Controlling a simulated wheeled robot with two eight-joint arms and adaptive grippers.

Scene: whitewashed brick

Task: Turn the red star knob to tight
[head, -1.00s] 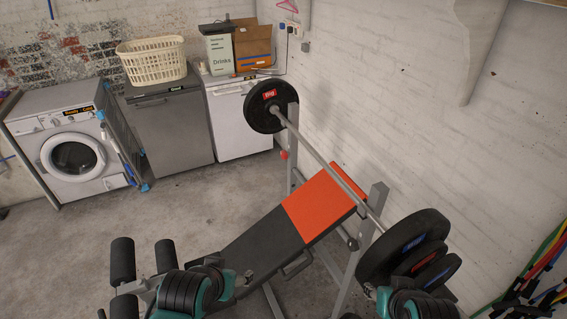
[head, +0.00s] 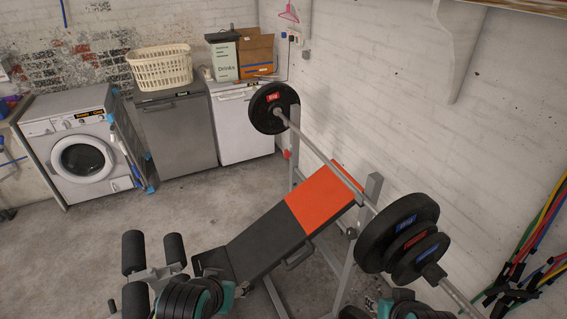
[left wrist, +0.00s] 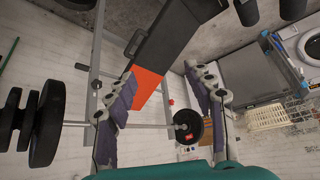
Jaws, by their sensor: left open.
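A small red knob (head: 287,154) shows low by the far upright of the weight bench (head: 260,245). It is too small to make out its star shape or setting. In the left wrist view, a tiny red spot (left wrist: 171,101) shows beside the bench's orange pad, probably the same knob. My left gripper (left wrist: 160,76) is open and empty in that view, its two fingers apart with the bench beyond them. In the head view my left arm is at the bottom edge and hides its fingers. Only part of my right arm shows at the bottom right; its gripper cannot be made out.
A barbell (head: 325,158) with black plates lies across the bench uprights along the white brick wall. Black foam rollers (head: 134,252) stand at the bench's near left end. A washing machine (head: 82,158) and grey appliance (head: 176,135) line the back. Concrete floor left of the bench is clear.

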